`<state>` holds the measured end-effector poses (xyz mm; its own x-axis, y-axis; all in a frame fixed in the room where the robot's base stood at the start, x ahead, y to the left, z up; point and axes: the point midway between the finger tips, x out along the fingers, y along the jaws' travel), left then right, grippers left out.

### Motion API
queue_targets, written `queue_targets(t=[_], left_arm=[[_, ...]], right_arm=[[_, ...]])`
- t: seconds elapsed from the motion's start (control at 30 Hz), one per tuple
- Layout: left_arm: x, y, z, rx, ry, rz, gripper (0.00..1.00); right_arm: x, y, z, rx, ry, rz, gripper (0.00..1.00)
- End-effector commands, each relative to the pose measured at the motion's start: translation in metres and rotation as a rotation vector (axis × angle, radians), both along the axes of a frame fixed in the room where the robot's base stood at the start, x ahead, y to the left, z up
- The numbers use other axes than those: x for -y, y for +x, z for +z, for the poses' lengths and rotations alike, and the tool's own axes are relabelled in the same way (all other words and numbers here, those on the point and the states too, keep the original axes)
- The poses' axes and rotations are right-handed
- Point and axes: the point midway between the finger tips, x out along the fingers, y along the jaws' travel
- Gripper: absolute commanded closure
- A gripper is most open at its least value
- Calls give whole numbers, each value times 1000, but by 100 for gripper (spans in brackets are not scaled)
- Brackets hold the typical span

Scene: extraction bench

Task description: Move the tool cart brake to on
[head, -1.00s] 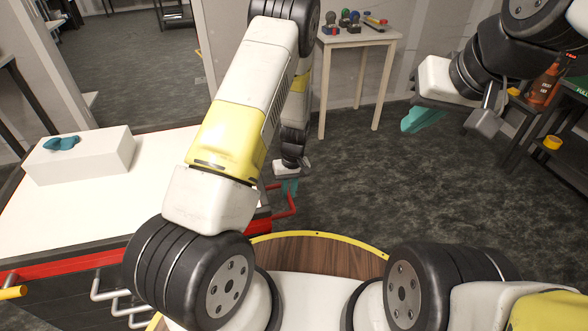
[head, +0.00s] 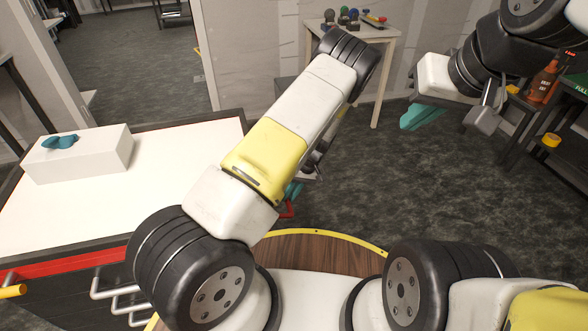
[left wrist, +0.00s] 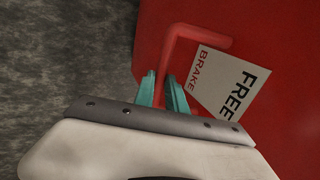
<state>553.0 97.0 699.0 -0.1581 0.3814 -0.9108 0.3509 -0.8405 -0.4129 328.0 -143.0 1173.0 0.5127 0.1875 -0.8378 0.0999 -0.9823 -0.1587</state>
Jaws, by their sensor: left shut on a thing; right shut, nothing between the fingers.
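The tool cart (head: 60,268) is red, with a white top, at the left in the head view. Its red brake handle (head: 288,210) sticks out at the cart's right end, mostly hidden behind my left arm. In the left wrist view the bent red handle (left wrist: 168,50) stands on a red panel beside a white label (left wrist: 222,82) reading BRAKE and FREE. My left gripper (head: 294,190) is shut on the handle; its teal fingers (left wrist: 161,90) sit on both sides of the bar. My right gripper (head: 422,116) is shut and empty, raised over the floor at the right.
A white box (head: 85,158) with a teal item on it stands on the cart top. A small table (head: 350,33) with several small objects stands at the back. A dark shelf (head: 530,135) with an orange bottle (head: 543,82) is at the right. The floor between is clear.

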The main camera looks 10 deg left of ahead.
Motion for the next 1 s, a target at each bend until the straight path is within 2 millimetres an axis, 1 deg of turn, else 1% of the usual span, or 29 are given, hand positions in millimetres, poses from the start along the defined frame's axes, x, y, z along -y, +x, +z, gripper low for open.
queue_targets(t=[0.1,0.3,0.87,0.9,0.97,1.0], left_arm=[[-1,-1,-7,-24,54,0,100],[-2,-1,-14,-21,47,3,100],[1,-1,-20,-17,38,0,100],[1,-1,-20,-17,38,0,76],[1,-1,-19,-18,39,0,64],[1,-1,-19,-18,40,0,62]], right_arm=[[0,0,0,0,0,0,100],[0,0,0,0,0,0,100],[0,0,0,0,0,0,100],[0,0,0,0,0,0,100],[0,0,0,0,0,0,100],[0,0,0,0,0,0,100]])
